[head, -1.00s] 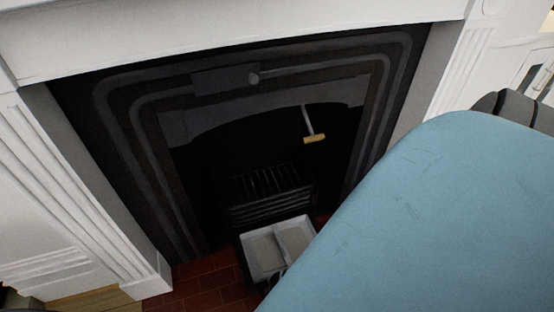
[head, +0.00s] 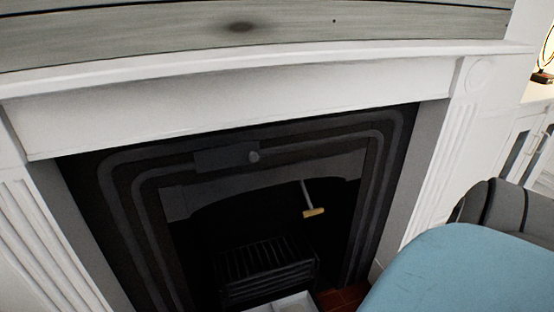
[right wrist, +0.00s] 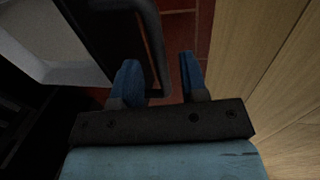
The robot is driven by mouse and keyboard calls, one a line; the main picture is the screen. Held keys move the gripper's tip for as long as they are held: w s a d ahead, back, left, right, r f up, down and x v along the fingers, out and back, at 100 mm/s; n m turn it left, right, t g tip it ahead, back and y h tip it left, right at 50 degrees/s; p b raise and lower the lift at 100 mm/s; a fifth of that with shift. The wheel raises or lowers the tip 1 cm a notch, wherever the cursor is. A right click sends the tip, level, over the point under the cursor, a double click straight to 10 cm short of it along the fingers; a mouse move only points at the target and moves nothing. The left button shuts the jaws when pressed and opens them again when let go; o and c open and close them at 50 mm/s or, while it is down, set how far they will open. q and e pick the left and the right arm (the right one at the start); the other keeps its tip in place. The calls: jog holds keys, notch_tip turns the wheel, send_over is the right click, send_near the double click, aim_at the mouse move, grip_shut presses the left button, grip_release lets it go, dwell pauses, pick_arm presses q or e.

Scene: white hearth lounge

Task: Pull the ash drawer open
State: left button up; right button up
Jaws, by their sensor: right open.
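The ash drawer (head: 287,304), a pale grey tray, sticks out below the black fire grate (head: 265,270) at the bottom edge of the head view. Most of it is cut off there. In the right wrist view its grey body (right wrist: 60,40) is at the upper left. A black looped handle (right wrist: 153,40) runs down from the top, and its lower corner lies between the blue fingers of my right gripper (right wrist: 158,62). The fingers are apart, not closed on the handle. In the head view this gripper is out of frame. My left gripper is in no view.
A white mantel (head: 250,100) frames the dark cast-iron fireplace surround (head: 130,215). A brass-ended lever (head: 314,212) hangs in the opening. Red hearth tiles (right wrist: 195,25) meet wooden floor (right wrist: 265,60) at the right. A dark grey rounded object (head: 500,205) stands at the right.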

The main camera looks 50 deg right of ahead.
pick_arm(q)
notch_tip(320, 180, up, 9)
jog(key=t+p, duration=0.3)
jog(key=p, duration=0.3)
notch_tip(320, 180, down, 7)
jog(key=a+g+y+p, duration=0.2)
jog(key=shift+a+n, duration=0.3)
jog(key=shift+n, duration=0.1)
pick_arm(e)
notch_tip(320, 180, up, 13)
jog(key=s+a, duration=0.1)
jog(key=s, duration=0.1)
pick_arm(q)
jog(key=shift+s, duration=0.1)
pick_arm(e)
jog(key=shift+a, duration=0.15)
